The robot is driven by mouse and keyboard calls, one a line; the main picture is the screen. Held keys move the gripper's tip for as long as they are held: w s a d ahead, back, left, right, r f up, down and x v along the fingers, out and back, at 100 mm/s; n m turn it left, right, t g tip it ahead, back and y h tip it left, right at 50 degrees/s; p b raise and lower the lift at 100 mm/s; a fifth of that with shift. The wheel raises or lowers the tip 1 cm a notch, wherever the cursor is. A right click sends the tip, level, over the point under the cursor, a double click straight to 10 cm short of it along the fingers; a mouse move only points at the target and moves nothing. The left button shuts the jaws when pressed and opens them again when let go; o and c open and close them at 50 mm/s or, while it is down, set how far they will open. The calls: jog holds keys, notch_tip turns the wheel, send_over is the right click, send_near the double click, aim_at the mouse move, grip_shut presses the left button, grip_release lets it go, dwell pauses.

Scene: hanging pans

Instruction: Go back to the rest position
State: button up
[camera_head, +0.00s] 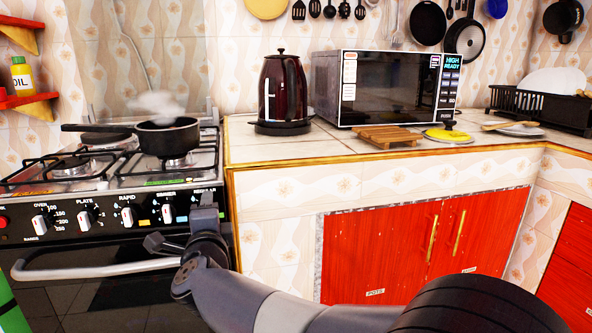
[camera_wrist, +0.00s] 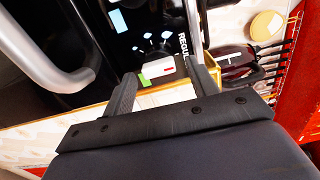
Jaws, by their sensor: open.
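My gripper (camera_head: 182,220) is open and in front of the right part of the stove's control panel, near the corner of the counter. My arm reaches to it from the lower right. In the wrist view my gripper (camera_wrist: 158,74) shows two dark fingers spread apart with nothing held between them. I cannot tell whether the fingers touch the panel or the oven handle.
A steaming black pan (camera_head: 168,136) sits on the stove (camera_head: 110,182), above the oven handle (camera_head: 95,270). A kettle (camera_head: 283,90), a microwave (camera_head: 385,88) and a dish rack (camera_head: 540,104) stand on the counter. Pans (camera_head: 428,22) hang on the wall. Red cabinet doors (camera_head: 385,250) are shut.

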jog(key=shift+w+a, duration=0.1)
jog(key=shift+w, duration=0.15)
jog(key=shift+s, duration=0.1)
